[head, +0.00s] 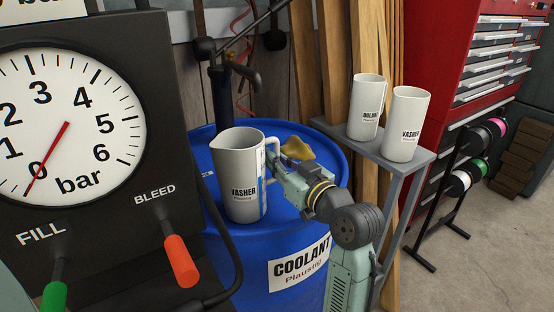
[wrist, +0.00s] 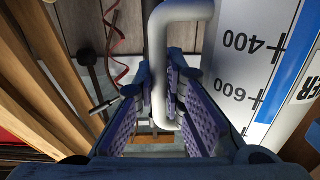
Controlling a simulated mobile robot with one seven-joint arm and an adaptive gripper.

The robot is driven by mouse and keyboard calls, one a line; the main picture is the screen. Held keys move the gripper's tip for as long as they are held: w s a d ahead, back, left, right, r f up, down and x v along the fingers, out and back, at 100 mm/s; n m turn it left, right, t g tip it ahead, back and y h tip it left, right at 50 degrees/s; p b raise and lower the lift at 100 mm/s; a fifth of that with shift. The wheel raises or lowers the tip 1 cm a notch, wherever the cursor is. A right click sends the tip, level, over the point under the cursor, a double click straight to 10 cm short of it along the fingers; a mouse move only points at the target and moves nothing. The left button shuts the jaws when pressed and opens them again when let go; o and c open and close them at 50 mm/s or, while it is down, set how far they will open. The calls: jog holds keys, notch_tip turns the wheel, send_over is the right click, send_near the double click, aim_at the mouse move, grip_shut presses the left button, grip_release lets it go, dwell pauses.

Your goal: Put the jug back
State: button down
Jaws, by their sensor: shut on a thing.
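A white jug marked WASHER (head: 240,170) is upright over the blue drum's top, near its front edge. I cannot tell whether its base touches the drum. My gripper (head: 274,168) comes from the right and is shut on the jug's handle. In the wrist view the white handle (wrist: 181,14) runs down between the two padded fingers, and the jug's wall with its scale (wrist: 245,70) is at the right. The blue drum (head: 290,240) carries a COOLANT label. Two more jugs, one marked COOLANT (head: 367,108) and one marked WASHER (head: 407,125), stand on a grey stand.
The grey stand (head: 345,137) is right of the drum, its front right corner bare. A hand pump (head: 228,95) and a yellow-brown object (head: 298,148) are on the drum. A gauge panel (head: 120,190) with levers is close at left. A red tool cabinet (head: 430,70) is behind.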

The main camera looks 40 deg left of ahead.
jog(key=shift+f, duration=0.1)
jog(key=c, duration=1.7)
grip_release()
jog(key=b+v, duration=0.2)
jog(key=v, duration=1)
jog(key=shift+s+b, duration=0.1)
jog(key=shift+b, duration=0.25)
